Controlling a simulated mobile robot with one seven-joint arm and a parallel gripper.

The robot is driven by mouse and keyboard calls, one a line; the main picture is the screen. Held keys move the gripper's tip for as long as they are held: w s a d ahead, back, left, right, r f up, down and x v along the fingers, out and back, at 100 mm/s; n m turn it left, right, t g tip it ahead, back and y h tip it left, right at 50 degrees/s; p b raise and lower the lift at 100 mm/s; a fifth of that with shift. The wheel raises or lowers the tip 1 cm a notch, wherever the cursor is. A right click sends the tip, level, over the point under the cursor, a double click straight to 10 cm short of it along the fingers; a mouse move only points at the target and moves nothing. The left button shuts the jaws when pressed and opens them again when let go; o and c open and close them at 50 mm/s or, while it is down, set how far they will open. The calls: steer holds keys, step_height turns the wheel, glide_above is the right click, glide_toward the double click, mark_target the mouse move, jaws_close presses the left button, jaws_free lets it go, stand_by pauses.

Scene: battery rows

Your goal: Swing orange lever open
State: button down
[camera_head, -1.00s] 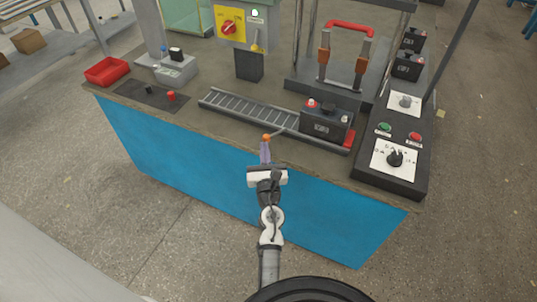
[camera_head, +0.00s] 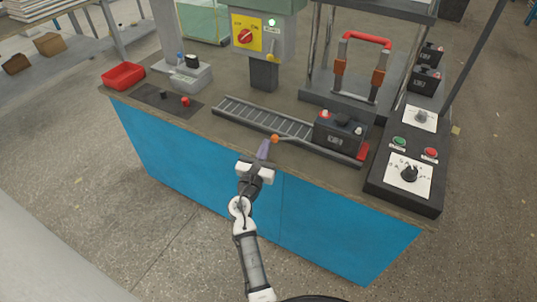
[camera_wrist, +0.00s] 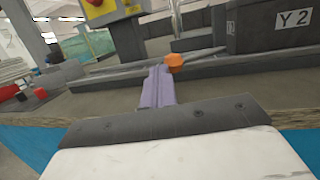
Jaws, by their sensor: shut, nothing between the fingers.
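The orange lever shows as an orange ball knob (camera_head: 275,139) on a thin grey rod at the front side of the roller conveyor. The rod runs right from the knob towards the black battery (camera_head: 338,131). My gripper (camera_head: 264,149) is shut and empty, just left of the knob and slightly nearer to me. In the wrist view the purple fingers of my gripper (camera_wrist: 158,85) point forward, and the orange knob (camera_wrist: 176,60) sits just right of their tips. Whether they touch, I cannot tell. The rod's pivot is not clearly seen.
The roller conveyor (camera_head: 262,117) lies behind the lever, with a red block (camera_head: 362,152) at its right end. A black control box (camera_head: 408,190) stands at the right, a red tray (camera_head: 124,76) far left. The bench's front edge lies under my wrist.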

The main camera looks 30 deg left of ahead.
steer(key=shift+w+a, duration=0.6)
steer(key=shift+w, duration=0.3)
steer(key=shift+w+a, duration=0.55)
steer(key=shift+w, duration=0.35)
steer(key=shift+s+f, duration=0.1)
steer(key=shift+f, duration=0.05)
stand_by(0.3)
